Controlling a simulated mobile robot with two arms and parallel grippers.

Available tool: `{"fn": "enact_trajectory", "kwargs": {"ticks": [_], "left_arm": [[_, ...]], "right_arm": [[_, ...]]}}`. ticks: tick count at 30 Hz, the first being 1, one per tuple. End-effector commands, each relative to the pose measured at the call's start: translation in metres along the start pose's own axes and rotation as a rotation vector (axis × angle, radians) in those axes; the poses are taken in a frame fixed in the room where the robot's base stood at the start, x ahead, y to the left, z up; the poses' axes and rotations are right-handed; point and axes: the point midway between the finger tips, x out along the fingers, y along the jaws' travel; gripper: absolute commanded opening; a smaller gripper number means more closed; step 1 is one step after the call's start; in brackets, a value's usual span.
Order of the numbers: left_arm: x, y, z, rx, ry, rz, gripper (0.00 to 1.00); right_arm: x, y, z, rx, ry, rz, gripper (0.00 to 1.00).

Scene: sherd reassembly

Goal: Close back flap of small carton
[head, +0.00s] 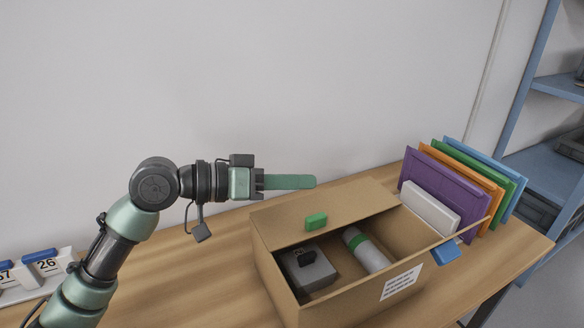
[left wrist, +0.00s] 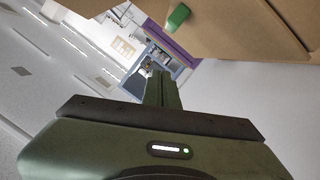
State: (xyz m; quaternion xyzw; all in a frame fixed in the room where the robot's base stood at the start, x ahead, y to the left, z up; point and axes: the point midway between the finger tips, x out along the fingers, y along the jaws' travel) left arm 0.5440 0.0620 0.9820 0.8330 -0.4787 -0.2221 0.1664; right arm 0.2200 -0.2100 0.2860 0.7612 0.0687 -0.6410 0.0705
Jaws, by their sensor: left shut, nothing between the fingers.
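The small carton (head: 270,275) stands on the table, open at the top. Its back flap (head: 335,208) leans inward over the rear part of the opening, with a green tab (head: 316,221) on its front edge. The tab also shows in the left wrist view (left wrist: 178,17). My left gripper (head: 312,181) is shut and empty, its green fingers pointing right just above the flap's far edge. Its shut fingers show in the left wrist view (left wrist: 161,88). I cannot tell whether they touch the flap. My right gripper is not in view.
Inside the carton lie a grey device (head: 312,272) and a white cylinder with a green band (head: 368,252). A blue tab (head: 446,252) sits on the carton's right side. Coloured panels (head: 448,188) and a white block (head: 428,208) stand at right.

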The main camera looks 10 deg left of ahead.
Motion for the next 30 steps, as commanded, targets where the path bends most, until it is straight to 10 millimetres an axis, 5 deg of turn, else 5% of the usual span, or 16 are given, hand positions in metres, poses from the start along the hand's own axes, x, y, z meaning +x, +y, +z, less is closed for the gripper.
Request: {"fn": "enact_trajectory", "kwargs": {"ticks": [15,30], "left_arm": [[0.009,0.008,0.039,0.399,-0.002,-0.100,0.00],[0.012,0.005,0.050,0.525,-0.002,-0.132,0.00]], "right_arm": [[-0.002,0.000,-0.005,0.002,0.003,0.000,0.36],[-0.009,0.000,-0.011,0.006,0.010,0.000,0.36]]}}
